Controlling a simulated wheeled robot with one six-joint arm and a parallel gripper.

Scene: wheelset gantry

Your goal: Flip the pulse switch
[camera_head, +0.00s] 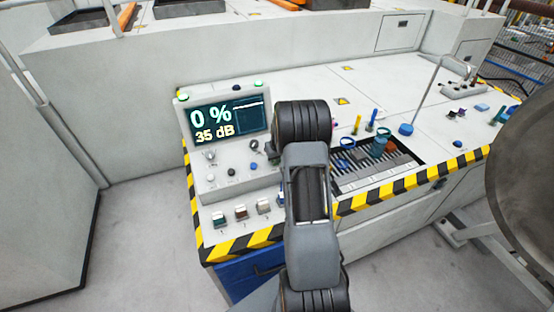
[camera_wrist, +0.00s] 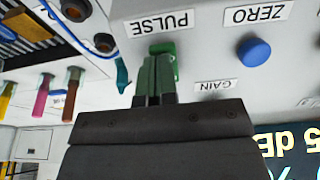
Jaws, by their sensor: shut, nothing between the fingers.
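The PULSE label (camera_wrist: 162,21) is on the grey panel in the wrist view, upside down. A green switch part (camera_wrist: 164,47), which I take as the pulse switch, sits right beside the label. My gripper (camera_wrist: 154,75) is shut, with its two narrow greenish fingers close together. The fingertips are at the switch and partly cover it; I cannot tell whether they touch. Which way the switch is tilted is unclear. In the head view my arm hides both the gripper and the switch. The console screen (camera_head: 228,118) reads 0 % and 35 dB.
A blue ZERO knob (camera_wrist: 254,52) and a GAIN label (camera_wrist: 215,86) are near the fingers. A teal piece (camera_wrist: 122,75) and a blue cable are on the other side. A tool recess (camera_head: 375,165) lies right of my arm. Striped edging (camera_head: 232,245) borders the console.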

